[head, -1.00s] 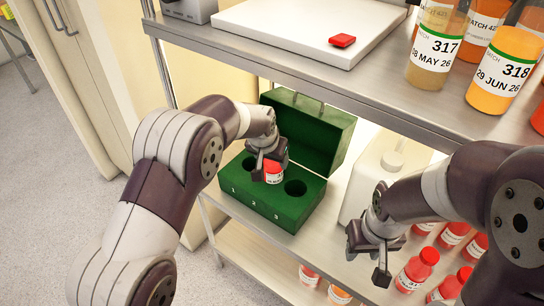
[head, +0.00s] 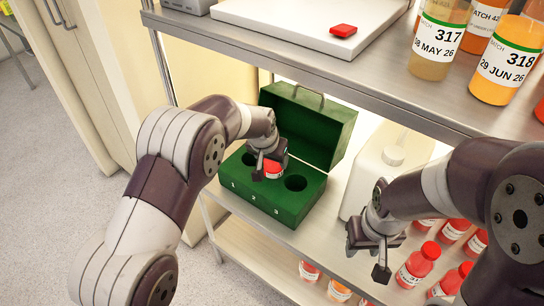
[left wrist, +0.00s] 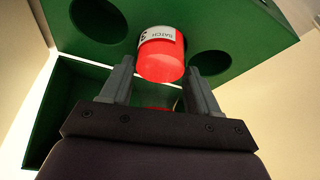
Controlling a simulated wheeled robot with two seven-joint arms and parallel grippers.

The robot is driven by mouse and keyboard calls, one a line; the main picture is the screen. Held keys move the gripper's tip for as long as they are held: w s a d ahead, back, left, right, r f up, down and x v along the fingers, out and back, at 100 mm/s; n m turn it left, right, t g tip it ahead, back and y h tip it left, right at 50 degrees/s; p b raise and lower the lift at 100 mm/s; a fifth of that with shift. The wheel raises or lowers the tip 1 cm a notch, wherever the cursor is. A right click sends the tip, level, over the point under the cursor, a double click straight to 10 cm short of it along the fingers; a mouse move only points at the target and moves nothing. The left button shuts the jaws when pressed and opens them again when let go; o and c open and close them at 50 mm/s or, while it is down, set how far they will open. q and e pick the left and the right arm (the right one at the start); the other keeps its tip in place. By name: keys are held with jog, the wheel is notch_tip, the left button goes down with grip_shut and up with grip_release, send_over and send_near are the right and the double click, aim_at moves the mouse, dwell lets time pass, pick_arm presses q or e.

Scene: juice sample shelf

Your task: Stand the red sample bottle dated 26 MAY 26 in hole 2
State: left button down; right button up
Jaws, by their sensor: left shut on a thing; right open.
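A red sample bottle (head: 273,168) with a white label is at the middle hole, number 2, of the green box (head: 283,213). Only its upper part shows; its lower part appears to be down in the hole. My left gripper (head: 268,166) is shut on it from above. In the left wrist view the bottle (left wrist: 160,62) shows its red cap and part of a label reading BATCH, between the fingers (left wrist: 160,88). The date cannot be read. Holes 1 (head: 249,160) and 3 (head: 295,183) are empty. My right gripper (head: 378,255) is open and empty, right of the box.
The box's open lid (head: 315,125) stands behind the holes. A white jug (head: 385,165) stands right of the box. Several red bottles (head: 420,262) are near my right gripper. The upper shelf (head: 360,90) overhangs, with a white board, a red block and large bottles.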

pick_arm(q)
jog(key=shift+f, duration=0.15)
jog(key=shift+c, duration=0.8)
grip_release()
